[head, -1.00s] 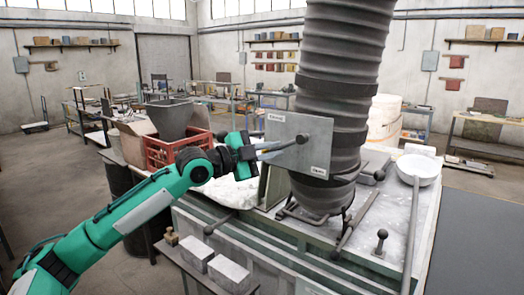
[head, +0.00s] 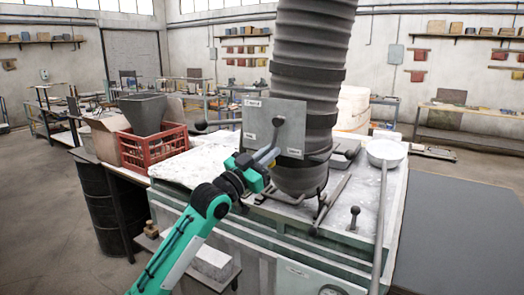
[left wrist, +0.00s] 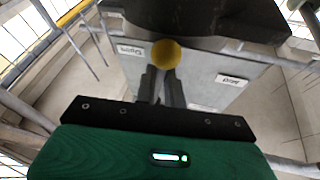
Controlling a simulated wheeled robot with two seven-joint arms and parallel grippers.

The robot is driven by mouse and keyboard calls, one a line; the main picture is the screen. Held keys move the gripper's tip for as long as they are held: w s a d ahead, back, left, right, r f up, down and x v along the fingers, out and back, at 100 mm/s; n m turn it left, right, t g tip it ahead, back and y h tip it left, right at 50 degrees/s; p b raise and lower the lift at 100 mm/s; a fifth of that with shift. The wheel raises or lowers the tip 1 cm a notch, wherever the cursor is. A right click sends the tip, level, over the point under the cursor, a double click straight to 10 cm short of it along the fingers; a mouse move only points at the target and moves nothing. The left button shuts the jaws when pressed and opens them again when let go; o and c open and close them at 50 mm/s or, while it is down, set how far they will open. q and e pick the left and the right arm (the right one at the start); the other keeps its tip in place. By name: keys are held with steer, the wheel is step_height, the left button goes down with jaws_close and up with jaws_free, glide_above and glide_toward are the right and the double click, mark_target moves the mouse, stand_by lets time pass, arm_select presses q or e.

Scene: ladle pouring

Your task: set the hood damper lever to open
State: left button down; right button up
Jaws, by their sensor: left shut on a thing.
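The damper plate (head: 262,112) is a grey square on the front of the large ribbed hood duct (head: 314,60). A dark pivot knob (head: 278,121) stands on it, and the lever runs from there down to my left gripper (head: 266,158). The gripper is shut on the lever at the plate's lower edge. In the left wrist view the lever's yellow ball knob (left wrist: 166,54) shows at the shut fingers, in front of the plate. One label (left wrist: 232,79) right of the knob seems to read Open; another is at left. My right gripper is out of view.
A workbench (head: 190,168) lies beneath the duct. A red crate (head: 150,150) with a grey bin stands at left. A long-handled ladle (head: 385,152) and a short ball-topped lever (head: 354,213) are at right. A ball-ended rod (head: 201,125) sticks out left of the plate.

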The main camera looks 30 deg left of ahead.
arm_select(q)
steer(key=shift+d+f+n+t+y, duration=0.1)
steer(key=shift+d+n+t+y, duration=0.55)
steer(key=shift+n, duration=0.85)
steer(key=shift+d+y, duration=0.15)
steer(key=shift+y, duration=0.1)
steer(key=c, duration=1.5)
jaws_free()
steer(key=shift+b+v, duration=2.7)
steer(key=shift+v, duration=4.25)
